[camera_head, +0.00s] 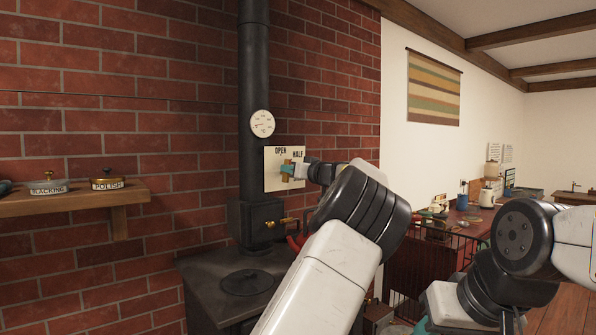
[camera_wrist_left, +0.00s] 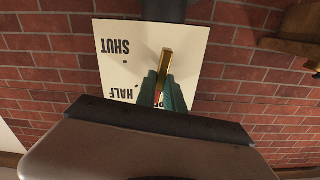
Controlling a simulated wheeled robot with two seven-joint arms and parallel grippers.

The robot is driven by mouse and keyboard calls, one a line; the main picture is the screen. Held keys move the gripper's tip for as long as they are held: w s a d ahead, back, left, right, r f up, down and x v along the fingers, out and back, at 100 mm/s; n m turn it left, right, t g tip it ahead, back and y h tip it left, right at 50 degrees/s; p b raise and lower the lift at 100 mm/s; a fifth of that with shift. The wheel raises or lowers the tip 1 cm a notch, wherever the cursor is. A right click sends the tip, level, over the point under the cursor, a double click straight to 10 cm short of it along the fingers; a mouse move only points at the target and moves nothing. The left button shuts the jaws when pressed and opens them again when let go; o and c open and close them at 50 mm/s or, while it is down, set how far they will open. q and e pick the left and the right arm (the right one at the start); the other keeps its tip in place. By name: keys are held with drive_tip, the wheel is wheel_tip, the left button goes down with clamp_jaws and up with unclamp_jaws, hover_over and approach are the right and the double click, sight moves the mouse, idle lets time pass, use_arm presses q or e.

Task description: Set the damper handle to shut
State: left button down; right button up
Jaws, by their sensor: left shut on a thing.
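The damper plate (camera_head: 270,180) is a cream square on the brick wall beside the black stovepipe, lettered OPEN and HALF in the head view. In the left wrist view the plate (camera_wrist_left: 200,45) appears upside down, with SHUT and HALF readable and OPEN partly hidden. The brass damper handle (camera_wrist_left: 167,57) stands out from the plate there. My left gripper (camera_head: 288,168) is at the plate, its teal fingers (camera_wrist_left: 161,90) shut on the handle. The handle's exact setting is hard to tell. My right gripper (camera_head: 418,327) shows only as a teal bit at the bottom edge.
A round white dial (camera_head: 262,123) is on the stovepipe (camera_head: 252,70). The black stove (camera_head: 215,280) stands below. A wooden shelf (camera_head: 75,201) at left holds tins labelled BLACKING (camera_head: 48,188) and POLISH (camera_head: 107,184). A cluttered bench (camera_head: 465,220) stands at right.

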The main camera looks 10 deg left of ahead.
use_arm(q)
drive_tip(key=m, duration=0.5)
drive_tip(key=f+m, duration=0.1)
drive_tip(key=m, duration=0.4)
drive_tip(key=w+d+m, duration=0.1)
drive_tip(key=m, duration=0.4)
drive_tip(key=shift+f+m, duration=0.3)
drive_tip(key=shift+m, duration=0.4)
drive_tip(key=c, duration=1.4)
unclamp_jaws()
drive_tip(key=shift+c, duration=0.2)
drive_tip(key=v, duration=0.7)
drive_tip(key=shift+s+d, duration=0.3)
